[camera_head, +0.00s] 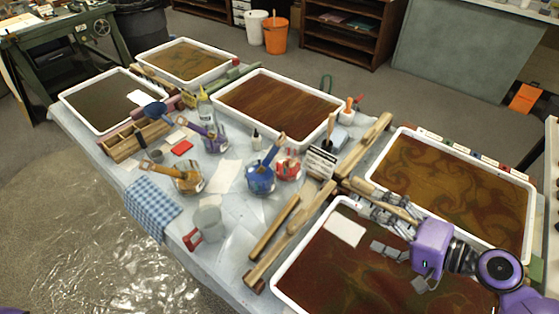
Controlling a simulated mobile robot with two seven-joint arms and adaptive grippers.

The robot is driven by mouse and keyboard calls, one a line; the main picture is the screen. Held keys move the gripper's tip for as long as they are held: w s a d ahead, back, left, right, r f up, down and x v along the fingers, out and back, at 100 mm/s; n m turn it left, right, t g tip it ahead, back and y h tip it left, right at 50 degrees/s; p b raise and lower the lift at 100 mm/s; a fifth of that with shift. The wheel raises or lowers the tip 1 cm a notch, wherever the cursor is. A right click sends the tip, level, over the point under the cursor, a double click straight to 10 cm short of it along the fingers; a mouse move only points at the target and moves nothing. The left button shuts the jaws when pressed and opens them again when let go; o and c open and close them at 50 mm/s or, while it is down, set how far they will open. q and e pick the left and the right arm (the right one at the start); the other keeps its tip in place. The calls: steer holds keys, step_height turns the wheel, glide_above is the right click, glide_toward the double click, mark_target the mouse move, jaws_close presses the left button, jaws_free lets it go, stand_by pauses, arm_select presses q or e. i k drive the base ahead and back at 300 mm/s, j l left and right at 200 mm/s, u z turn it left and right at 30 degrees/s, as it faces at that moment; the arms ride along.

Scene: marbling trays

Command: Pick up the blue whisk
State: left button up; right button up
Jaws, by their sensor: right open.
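The blue whisk (270,156) stands tilted in a glass jar of blue paint (260,180) near the middle of the table. Its wooden handle end points up and to the right, and its lower end is hidden in the jar. My right gripper (402,268) is open and empty above the front right marbling tray (283,277). It is well to the right of the whisk and apart from it. My left gripper is not in view.
A jar of red paint (287,167) stands close to the right of the blue one. A purple jar (215,141), an amber jar (188,182) and a grey mug (208,221) are nearby. Wooden bars (290,240) lie between the whisk and my right gripper.

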mark_target(275, 148)
steer(key=k+j, duration=0.25)
steer(key=k, duration=0.2)
steer(key=k+j, duration=0.3)
steer(key=k, duration=0.2)
